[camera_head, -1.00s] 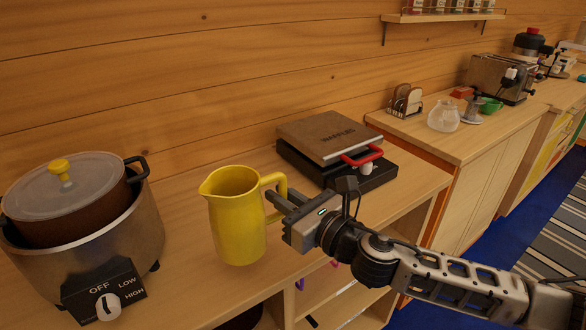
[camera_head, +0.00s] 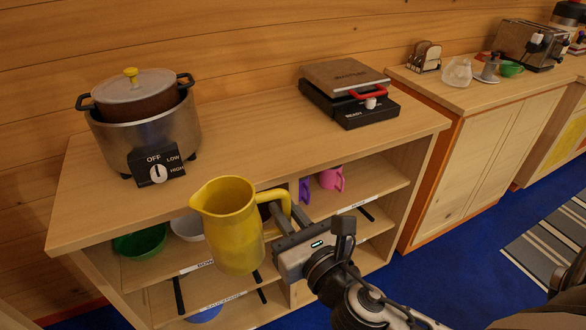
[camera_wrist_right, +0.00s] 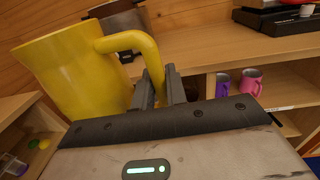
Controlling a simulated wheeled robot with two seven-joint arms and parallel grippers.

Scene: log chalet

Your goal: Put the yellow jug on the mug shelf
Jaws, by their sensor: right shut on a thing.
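The yellow jug (camera_head: 232,228) hangs upright, a little tilted, in front of the counter's front edge in the head view. My right gripper (camera_head: 287,222) is shut on its handle; the wrist view also shows the jug (camera_wrist_right: 72,78) with the fingers (camera_wrist_right: 160,90) at the handle. The mug shelf (camera_head: 378,182) is the upper right compartment under the counter. It holds a pink mug (camera_head: 332,179) and a purple mug (camera_head: 304,190); both also show in the wrist view. The jug and gripper hide part of the shelves. My left gripper is not in view.
A slow cooker (camera_head: 148,128) and a waffle maker (camera_head: 349,98) stand on the counter (camera_head: 240,130). Green (camera_head: 140,243) and white bowls sit in the upper left compartment. A side cabinet (camera_head: 480,165) stands to the right.

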